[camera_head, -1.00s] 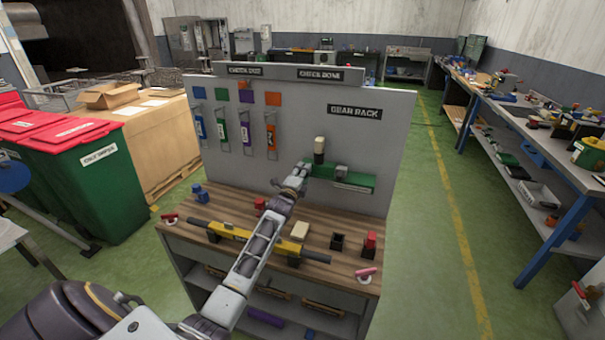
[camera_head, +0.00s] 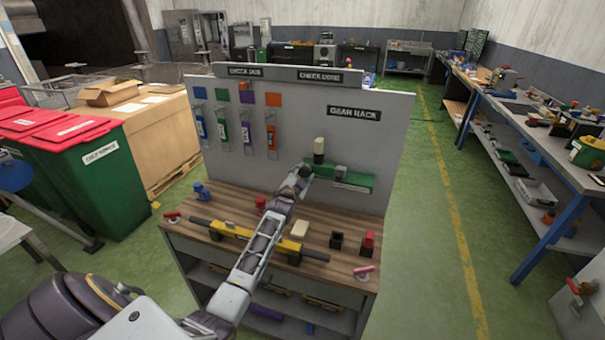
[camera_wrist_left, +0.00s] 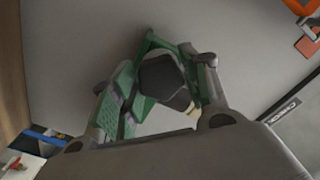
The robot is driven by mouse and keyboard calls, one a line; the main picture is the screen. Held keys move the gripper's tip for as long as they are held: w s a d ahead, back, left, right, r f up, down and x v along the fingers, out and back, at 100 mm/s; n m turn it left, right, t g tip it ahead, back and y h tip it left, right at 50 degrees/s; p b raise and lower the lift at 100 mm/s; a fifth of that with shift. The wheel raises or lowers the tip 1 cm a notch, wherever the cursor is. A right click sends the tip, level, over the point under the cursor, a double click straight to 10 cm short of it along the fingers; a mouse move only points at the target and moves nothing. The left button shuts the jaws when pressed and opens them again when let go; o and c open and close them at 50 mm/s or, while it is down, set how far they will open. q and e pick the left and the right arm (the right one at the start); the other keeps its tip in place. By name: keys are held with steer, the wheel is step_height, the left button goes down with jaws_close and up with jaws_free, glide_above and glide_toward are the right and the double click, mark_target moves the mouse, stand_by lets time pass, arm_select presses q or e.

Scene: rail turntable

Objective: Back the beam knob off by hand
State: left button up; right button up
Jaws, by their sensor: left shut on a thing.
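The green beam (camera_head: 345,179) is mounted on the front of the grey board, below the GEAR RACK sign. A cream-and-dark post (camera_head: 319,149) stands up at its left part. My left gripper (camera_head: 305,171) is at the beam's left end, in front of the board. In the left wrist view a dark faceted knob (camera_wrist_left: 162,77) sits between the fingers of my left gripper (camera_wrist_left: 165,85), which is shut on it. The post shows partly behind the knob. In the head view the gripper and arm hide the knob. My right gripper is in neither view.
The wooden bench top (camera_head: 225,204) below holds a yellow-and-black bar (camera_head: 225,229), a cream block (camera_head: 299,229), a dark holder (camera_head: 336,240) and a red piece (camera_head: 368,242). Coloured tags (camera_head: 270,133) hang left on the board.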

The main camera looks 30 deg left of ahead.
arm_select(q)
steer(key=n+p, duration=0.1)
steer(key=n, duration=0.3)
steer(key=shift+f+n, duration=0.1)
steer(key=shift+n, duration=1.1)
steer(key=shift+n+p, duration=0.35)
steer(key=shift+n, duration=0.15)
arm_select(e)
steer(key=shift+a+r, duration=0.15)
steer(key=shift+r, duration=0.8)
arm_select(q)
steer(key=o, duration=0.9)
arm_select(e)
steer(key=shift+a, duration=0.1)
arm_select(q)
steer(key=shift+s, duration=0.15)
